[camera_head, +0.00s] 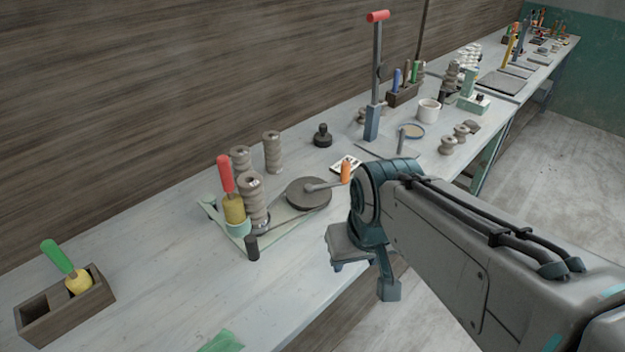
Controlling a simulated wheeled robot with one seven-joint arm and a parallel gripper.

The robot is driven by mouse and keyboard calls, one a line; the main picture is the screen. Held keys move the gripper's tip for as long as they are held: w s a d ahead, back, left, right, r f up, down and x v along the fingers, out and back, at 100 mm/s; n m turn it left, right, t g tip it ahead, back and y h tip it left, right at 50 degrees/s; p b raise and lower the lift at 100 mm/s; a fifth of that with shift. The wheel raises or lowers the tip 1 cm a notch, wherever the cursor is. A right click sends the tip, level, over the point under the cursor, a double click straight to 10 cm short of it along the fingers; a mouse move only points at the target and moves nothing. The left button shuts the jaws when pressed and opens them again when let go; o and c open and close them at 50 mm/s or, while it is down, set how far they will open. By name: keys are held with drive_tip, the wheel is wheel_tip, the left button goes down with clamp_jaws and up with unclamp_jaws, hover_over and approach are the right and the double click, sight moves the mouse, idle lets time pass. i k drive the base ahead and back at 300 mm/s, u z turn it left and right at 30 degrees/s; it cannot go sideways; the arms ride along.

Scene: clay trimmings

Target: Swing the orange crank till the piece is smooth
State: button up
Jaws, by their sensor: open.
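The orange crank handle (346,171) stands upright on a grey arm fixed to a dark round disc (309,196). The disc sits on a pale green triangular base (275,238) on the bench. A ribbed grey clay piece (253,205) stands upright at the left of that base, partly behind a red-and-yellow handled tool (230,190). How smooth it is cannot be told in detail. My gripper (367,276) is open and empty near the bench's front edge, below and to the right of the crank in the picture, apart from it.
Two similar ribbed pieces (272,152) stand behind the base. A tall red-topped lever (375,80) stands behind the crank. A wooden box (72,310) with a green-handled tool is at the left. The bench (150,240) is clear between box and base.

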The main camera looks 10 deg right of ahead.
sight(306, 193)
drive_tip(key=u, duration=0.05)
drive_tip(key=k, duration=0.5)
drive_tip(key=z, duration=0.85)
drive_tip(key=i, duration=0.8)
drive_tip(key=u, duration=1.15)
